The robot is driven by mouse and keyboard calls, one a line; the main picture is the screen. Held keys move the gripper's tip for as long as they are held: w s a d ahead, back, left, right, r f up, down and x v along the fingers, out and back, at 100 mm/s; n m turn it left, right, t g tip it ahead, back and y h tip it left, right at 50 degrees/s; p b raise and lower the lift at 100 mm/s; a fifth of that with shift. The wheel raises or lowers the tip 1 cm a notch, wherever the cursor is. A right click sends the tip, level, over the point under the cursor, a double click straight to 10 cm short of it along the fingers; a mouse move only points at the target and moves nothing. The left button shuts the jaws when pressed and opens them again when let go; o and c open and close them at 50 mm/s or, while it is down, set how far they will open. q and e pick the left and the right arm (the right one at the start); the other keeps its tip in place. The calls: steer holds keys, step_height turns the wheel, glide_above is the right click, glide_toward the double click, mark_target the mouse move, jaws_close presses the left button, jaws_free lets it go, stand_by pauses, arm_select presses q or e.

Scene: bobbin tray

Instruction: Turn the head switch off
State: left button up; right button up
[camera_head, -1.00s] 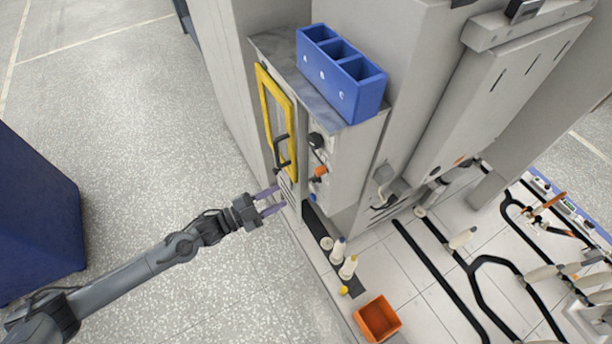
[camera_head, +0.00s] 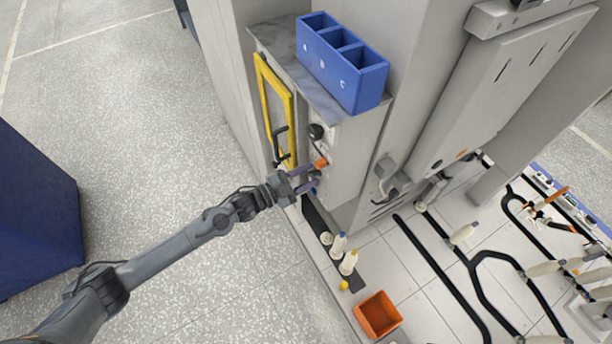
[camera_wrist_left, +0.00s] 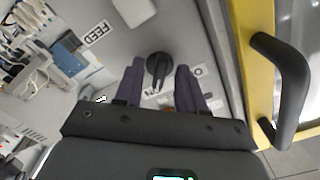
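A dark rotary switch (camera_wrist_left: 158,68) on the grey machine panel shows between my left gripper's fingers in the left wrist view. Its raised grip points roughly down the picture. No readable label names it as the head switch; marks beside it are partly covered. My left gripper (camera_head: 312,179) is open at the panel, just below an orange knob (camera_head: 320,163) in the head view. The fingers (camera_wrist_left: 158,88) appear on either side of the switch, with a gap; I cannot tell contact. In the head view the fingers hide the switch. My right gripper is not in view.
The yellow-framed door (camera_head: 273,105) and its black handle (camera_wrist_left: 285,90) lie close beside the gripper. A black knob (camera_head: 316,131) sits higher on the panel. A blue bin (camera_head: 342,62) stands on top. Bobbins (camera_head: 348,262) and an orange box (camera_head: 377,314) are below.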

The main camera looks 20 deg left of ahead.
arm_select(q)
steer(key=shift+c, duration=0.3)
jaws_close()
steer(key=shift+r+n+p, duration=0.15)
steer(key=shift+n+p, duration=1.1)
steer(key=shift+n, duration=0.25)
steer(key=n+p, duration=0.2)
steer(key=n, duration=0.2)
steer(key=shift+n+p, duration=0.3)
steer(key=shift+p, duration=0.1)
steer(key=n+p, duration=0.2)
steer(key=n, duration=0.2)
steer(key=shift+n+p, duration=1)
steer(key=shift+n, duration=1.1)
steer(key=shift+f, duration=0.2)
